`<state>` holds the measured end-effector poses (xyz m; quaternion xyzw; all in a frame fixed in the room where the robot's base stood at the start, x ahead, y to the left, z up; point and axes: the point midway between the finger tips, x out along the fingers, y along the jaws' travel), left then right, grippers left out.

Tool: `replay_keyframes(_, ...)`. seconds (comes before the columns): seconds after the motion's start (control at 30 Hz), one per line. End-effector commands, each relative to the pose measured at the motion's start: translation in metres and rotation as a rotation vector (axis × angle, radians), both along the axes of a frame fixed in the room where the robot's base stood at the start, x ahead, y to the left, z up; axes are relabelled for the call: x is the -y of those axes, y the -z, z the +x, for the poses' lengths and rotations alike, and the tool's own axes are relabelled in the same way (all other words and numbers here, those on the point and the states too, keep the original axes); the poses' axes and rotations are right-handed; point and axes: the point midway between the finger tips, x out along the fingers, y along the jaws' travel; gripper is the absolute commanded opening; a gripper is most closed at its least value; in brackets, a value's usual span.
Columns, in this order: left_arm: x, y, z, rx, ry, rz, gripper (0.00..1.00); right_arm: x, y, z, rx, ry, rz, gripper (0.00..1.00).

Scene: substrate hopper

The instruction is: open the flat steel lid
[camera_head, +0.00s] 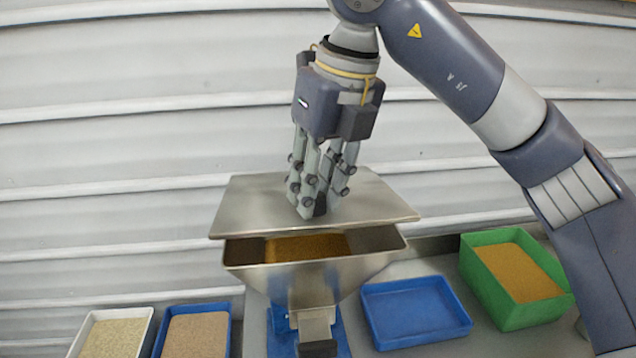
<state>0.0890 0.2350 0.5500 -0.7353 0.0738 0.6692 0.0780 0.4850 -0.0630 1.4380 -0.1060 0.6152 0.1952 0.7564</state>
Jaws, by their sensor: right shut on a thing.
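The flat steel lid (375,205) is a square metal plate above the steel hopper (345,277). It sits raised at its front edge, with a gap through which brown substrate (305,247) shows inside the hopper. Whether its back edge touches the hopper is hidden. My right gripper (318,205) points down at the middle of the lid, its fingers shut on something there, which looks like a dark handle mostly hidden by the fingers. My left gripper is not in view.
An empty blue tray (372,332) lies right of the hopper, beside a green crate (490,305) of orange-brown grain. A white tray (147,312) and a blue tray (160,335), both filled, stand at the lower left. A ribbed pale wall (120,135) rises behind.

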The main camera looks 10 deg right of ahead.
Motion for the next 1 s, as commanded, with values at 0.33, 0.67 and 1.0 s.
replay_keyframes(0.33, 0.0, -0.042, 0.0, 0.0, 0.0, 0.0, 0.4, 0.0, -0.038, 0.019, -0.192, 0.001, -0.005, 0.0)
replay_keyframes(0.67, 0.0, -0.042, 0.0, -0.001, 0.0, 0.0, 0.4, 0.0, -0.053, 0.032, -0.298, 0.001, -0.005, 0.0)
replay_keyframes(1.0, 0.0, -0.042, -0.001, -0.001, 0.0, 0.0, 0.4, 0.0, -0.058, 0.035, -0.307, 0.003, 0.004, 0.0)
